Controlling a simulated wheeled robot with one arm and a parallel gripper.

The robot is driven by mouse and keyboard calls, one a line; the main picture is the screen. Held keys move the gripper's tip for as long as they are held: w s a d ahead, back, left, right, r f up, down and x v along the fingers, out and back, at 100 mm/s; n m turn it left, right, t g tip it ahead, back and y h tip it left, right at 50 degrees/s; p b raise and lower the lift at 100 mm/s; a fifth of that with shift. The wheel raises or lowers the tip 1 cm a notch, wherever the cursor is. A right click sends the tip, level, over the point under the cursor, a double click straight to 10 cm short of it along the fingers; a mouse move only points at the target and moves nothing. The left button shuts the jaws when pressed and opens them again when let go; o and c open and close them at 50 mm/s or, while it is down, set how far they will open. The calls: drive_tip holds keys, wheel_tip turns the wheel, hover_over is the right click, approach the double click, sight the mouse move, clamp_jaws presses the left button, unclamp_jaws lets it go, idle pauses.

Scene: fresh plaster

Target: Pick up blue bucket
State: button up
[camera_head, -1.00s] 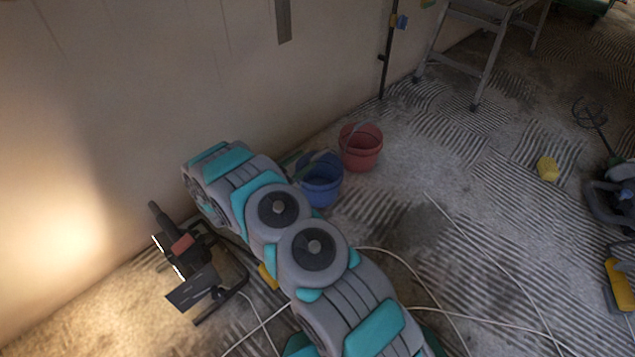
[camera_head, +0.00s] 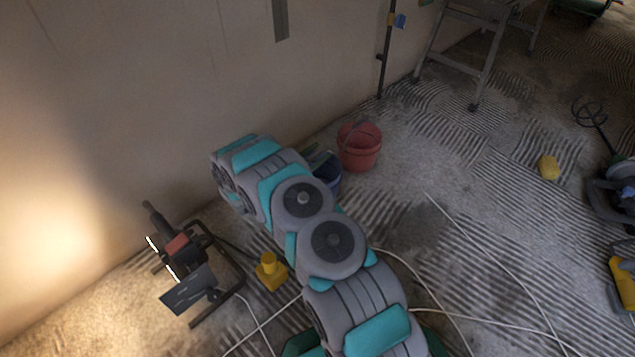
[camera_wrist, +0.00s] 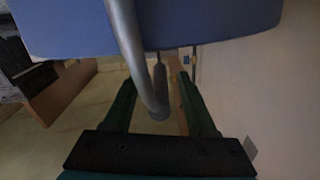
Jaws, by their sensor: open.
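The blue bucket (camera_head: 331,176) stands on the floor just in front of the red bucket in the head view. In the wrist view the blue bucket (camera_wrist: 200,22) fills the top of the picture, very close. Its grey handle (camera_wrist: 126,45) curves down toward the space between the fingers. My gripper (camera_wrist: 156,82) is open, with its two dark green fingers apart on either side of the handle's lower end. I cannot tell whether a finger touches it.
The red bucket (camera_head: 360,148) stands close behind the blue one, near the plaster wall (camera_head: 150,90). A work lamp (camera_head: 190,265) on a stand and a small yellow object (camera_head: 270,271) are left of my arm. White cables cross the floor.

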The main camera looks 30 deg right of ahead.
drive_tip(key=shift+c, duration=0.3)
clamp_jaws()
idle(1.1)
